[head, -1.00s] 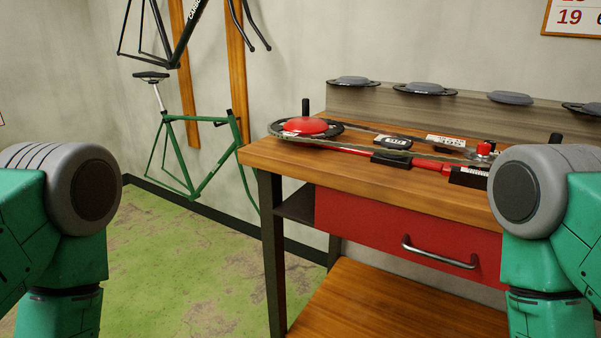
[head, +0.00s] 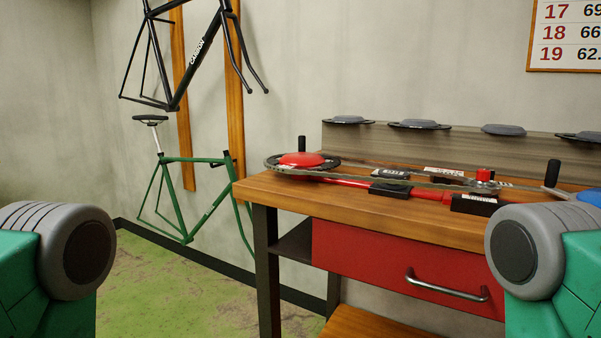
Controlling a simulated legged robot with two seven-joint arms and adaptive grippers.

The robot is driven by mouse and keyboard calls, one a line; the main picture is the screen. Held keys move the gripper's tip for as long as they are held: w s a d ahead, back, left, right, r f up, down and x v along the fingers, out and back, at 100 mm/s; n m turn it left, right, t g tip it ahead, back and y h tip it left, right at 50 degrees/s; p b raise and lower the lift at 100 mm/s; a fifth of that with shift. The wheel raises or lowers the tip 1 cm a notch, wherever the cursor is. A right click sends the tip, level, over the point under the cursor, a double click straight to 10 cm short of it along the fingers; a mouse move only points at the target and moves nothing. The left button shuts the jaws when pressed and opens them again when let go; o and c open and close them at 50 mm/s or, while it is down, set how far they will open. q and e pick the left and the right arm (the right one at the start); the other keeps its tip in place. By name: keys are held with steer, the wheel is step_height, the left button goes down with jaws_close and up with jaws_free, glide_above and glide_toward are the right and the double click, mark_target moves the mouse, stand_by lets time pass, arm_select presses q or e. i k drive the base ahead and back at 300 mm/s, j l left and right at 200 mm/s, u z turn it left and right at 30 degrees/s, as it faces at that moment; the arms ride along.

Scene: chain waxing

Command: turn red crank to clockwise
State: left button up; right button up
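The red crank (head: 301,160) is a red domed disc on a toothed chainring at the left end of the workbench top. A black upright handle (head: 302,143) stands at its back edge. A chain (head: 350,177) runs from the chainring to the right along a red bar fixture (head: 430,193). A small red knob (head: 483,175) sits toward the fixture's right end. Parts of my green arms with grey joints show at the lower left and lower right, both well short of the crank. Neither gripper is in view, so their state is hidden.
The wooden workbench (head: 275,192) has a red drawer with a metal handle (head: 446,285) in front. Several grey round lids (head: 418,124) line the back ledge. A green bicycle frame (head: 187,200) and a black one (head: 200,50) hang on the left wall. Floor left of the bench is clear.

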mark_target(300, 159)
steer(key=i+j, duration=0.1)
steer(key=j, duration=0.2)
steer(key=i+j, duration=0.15)
steer(key=j, duration=0.15)
steer(key=i+j, duration=0.1)
steer(key=j, duration=0.2)
steer(key=i+j, duration=0.15)
steer(key=j, duration=0.15)
